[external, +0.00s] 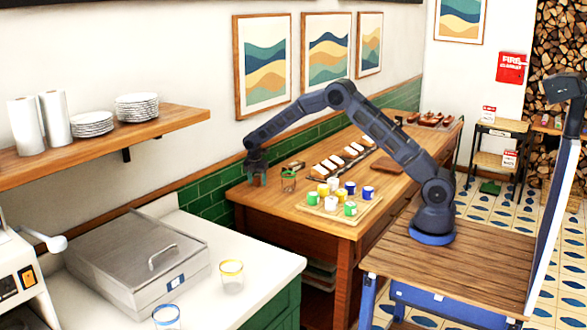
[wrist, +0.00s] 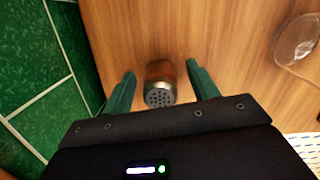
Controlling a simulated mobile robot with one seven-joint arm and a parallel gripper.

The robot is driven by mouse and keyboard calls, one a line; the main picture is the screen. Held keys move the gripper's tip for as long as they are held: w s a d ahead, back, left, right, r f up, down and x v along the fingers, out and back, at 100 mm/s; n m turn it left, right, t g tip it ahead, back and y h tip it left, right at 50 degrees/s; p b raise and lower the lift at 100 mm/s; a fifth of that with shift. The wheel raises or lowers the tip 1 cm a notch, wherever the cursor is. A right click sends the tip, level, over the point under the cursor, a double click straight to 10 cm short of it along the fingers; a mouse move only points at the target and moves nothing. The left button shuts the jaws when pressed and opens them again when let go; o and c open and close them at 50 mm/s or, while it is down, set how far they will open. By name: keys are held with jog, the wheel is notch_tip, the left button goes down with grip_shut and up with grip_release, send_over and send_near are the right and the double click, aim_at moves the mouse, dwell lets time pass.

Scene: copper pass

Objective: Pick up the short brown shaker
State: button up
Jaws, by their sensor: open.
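The short brown shaker (wrist: 159,84) shows in the wrist view, with a perforated silver metal top and a brown body, on the wooden table (wrist: 235,40). My gripper (wrist: 160,69) is open, with one green finger on each side of the shaker. The shaker lies between the fingers with a visible gap on both sides, and nothing is held. In the external view my gripper (external: 256,177) points down over the near left end of the wooden table (external: 262,199), close to the green-tiled wall. I cannot make out the shaker there.
A tray (external: 312,211) of several coloured cups is farther right. Green wall tiles (wrist: 35,65) are close on the left. A white counter (external: 262,265) stands in front.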

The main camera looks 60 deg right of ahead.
jog(key=shift+c, duration=0.5)
jog(key=c, duration=1)
jog(key=shift+r, duration=0.1)
